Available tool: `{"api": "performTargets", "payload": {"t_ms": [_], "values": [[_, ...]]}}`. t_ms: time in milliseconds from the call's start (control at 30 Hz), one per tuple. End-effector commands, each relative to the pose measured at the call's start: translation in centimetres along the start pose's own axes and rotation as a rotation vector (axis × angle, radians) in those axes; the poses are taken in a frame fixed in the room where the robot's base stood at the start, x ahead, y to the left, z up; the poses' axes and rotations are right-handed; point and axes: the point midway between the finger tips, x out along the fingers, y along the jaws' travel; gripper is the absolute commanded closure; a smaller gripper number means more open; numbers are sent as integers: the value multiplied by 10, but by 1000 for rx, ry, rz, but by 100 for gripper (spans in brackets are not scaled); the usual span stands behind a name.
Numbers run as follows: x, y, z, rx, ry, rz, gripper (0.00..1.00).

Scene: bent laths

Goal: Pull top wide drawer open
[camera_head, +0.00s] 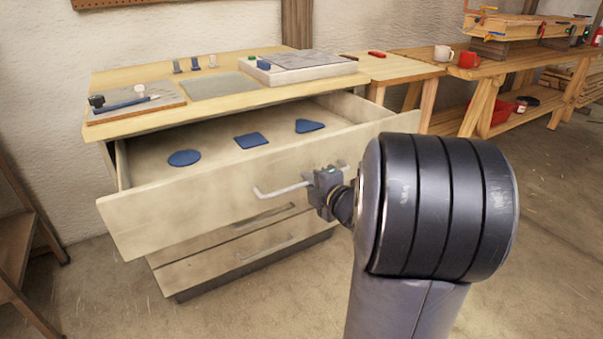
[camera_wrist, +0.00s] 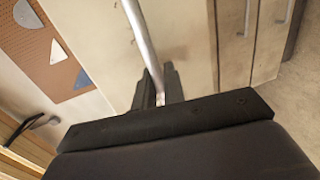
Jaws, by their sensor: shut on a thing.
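The top wide drawer (camera_head: 165,215) of the wooden cabinet stands pulled well out, with its inside in view. Its pale metal bar handle (camera_head: 278,191) runs along the front panel. My gripper (camera_head: 322,183) is shut on the right part of this handle. In the wrist view the bar handle (camera_wrist: 139,35) runs down between the two dark fingers of my gripper (camera_wrist: 159,88).
Two lower drawers with bar handles, the upper (camera_head: 240,221) and the lower (camera_head: 265,247), are closed. The cabinet top (camera_head: 130,75) holds trays and small tools. A long workbench (camera_head: 480,75) with mugs stands at the right. A brown wooden rack (camera_head: 22,225) stands at the left. Floor in front is clear.

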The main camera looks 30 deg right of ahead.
Motion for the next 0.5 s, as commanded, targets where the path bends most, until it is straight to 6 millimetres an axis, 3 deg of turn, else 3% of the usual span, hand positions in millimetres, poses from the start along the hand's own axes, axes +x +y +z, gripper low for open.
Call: {"api": "performTargets", "payload": {"t_ms": [200, 500], "values": [[-16, -4, 0, 1, 0, -2, 100], [-19, -5, 0, 0, 1, -2, 100]]}}
